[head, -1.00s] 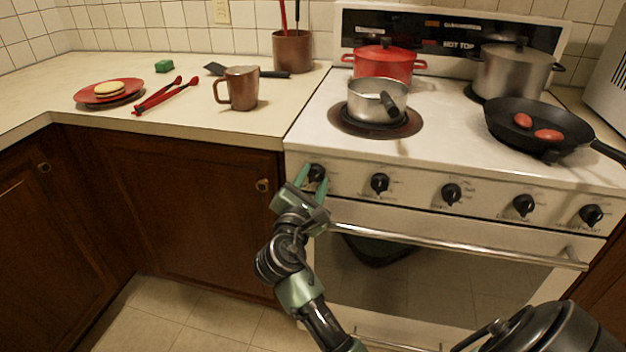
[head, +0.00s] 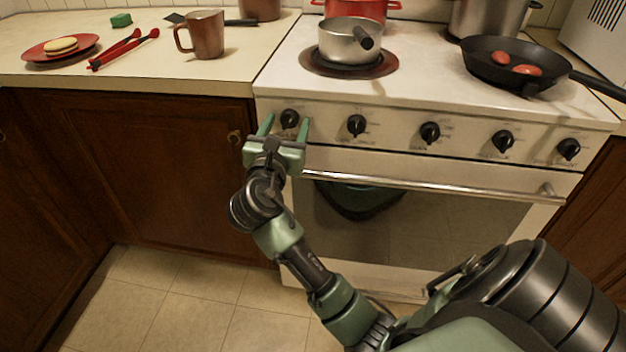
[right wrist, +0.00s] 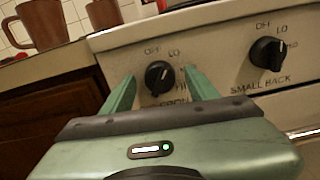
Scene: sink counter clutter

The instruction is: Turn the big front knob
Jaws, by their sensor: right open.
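The stove's front panel (head: 393,128) carries a row of black knobs. The leftmost knob (head: 290,118) sits near the panel's left end; in the right wrist view the same knob (right wrist: 159,77) has OFF, LO and HI marks and a partly hidden label. My right gripper (head: 286,127) is open, with its green fingers on either side of this knob. In the right wrist view the fingers (right wrist: 155,88) stand apart, left and right of the knob, with gaps. I cannot tell how deep the fingers reach. My left gripper is not in view.
A second knob (head: 356,125), marked SMALL BACK in the right wrist view, is to the right. The oven door handle (head: 430,183) runs below the panel. A saucepan (head: 345,42) and a black skillet (head: 490,68) stand on the stovetop. A brown mug (head: 207,36) is on the counter.

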